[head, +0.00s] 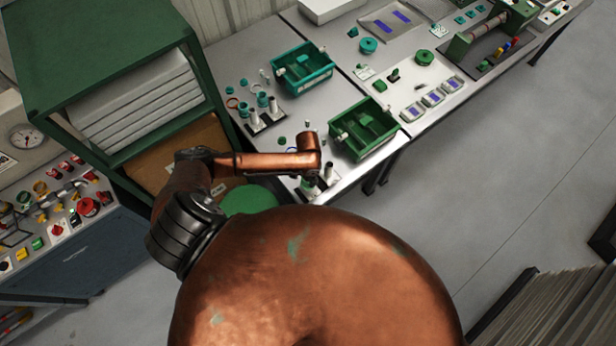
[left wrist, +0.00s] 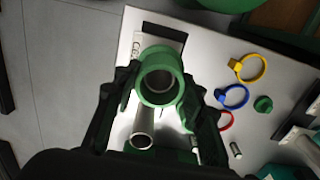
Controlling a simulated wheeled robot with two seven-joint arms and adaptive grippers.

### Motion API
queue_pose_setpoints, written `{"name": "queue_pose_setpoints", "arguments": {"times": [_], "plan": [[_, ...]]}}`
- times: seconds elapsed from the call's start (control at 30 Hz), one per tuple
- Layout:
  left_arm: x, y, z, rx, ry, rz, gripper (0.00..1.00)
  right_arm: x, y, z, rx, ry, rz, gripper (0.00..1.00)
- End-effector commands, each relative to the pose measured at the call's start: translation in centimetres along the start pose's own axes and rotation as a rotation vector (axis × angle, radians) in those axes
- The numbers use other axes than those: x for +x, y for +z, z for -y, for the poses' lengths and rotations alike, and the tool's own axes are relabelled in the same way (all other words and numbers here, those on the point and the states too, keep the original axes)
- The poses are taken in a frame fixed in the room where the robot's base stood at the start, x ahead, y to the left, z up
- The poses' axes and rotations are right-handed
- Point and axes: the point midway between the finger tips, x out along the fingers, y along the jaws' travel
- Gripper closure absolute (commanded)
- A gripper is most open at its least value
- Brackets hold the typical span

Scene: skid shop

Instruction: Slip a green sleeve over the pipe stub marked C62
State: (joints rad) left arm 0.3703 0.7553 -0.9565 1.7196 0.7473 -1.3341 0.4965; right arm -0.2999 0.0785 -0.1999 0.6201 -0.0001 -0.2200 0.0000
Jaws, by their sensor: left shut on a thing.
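My left gripper (left wrist: 155,92) is shut on a green sleeve (left wrist: 145,92), a ring seen from above with its opening facing the camera. In the head view my left gripper (head: 308,184) is low over the near end of the bench. A label starting with "C6" (left wrist: 135,48) lies just behind the sleeve on a dark-edged stand; its last character is unclear. The sleeve hides what is directly beneath it, so I cannot tell whether it is around a stub. A bare grey pipe stub (left wrist: 143,128) stands beside it, between my fingers. My right gripper is not in view.
Yellow (left wrist: 252,68) and blue (left wrist: 234,96) rings, a red ring (left wrist: 226,120) and a green knob (left wrist: 263,104) lie right of the gripper. A green bin (head: 362,130) and a teal bin (head: 302,68) stand on the bench. A green cabinet (head: 60,70) is at the left.

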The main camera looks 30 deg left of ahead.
Motion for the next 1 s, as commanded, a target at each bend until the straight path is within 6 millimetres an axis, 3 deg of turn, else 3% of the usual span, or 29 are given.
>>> {"name": "queue_pose_setpoints", "arguments": {"times": [0.53,0.57,0.6,0.83,1.0], "plan": [[0.23,-0.03,-0.03,0.000,0.000,0.000,0.74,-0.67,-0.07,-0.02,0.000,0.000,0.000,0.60],[0.23,-0.02,-0.03,0.000,0.000,0.000,0.61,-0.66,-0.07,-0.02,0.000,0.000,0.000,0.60],[0.23,-0.02,-0.03,0.000,0.000,0.000,0.58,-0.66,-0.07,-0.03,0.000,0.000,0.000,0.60],[0.23,-0.02,-0.02,0.000,0.000,0.000,0.43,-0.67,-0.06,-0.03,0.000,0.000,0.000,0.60],[0.23,-0.02,-0.02,0.000,0.000,0.000,0.42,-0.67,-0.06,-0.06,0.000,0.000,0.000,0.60]]}}
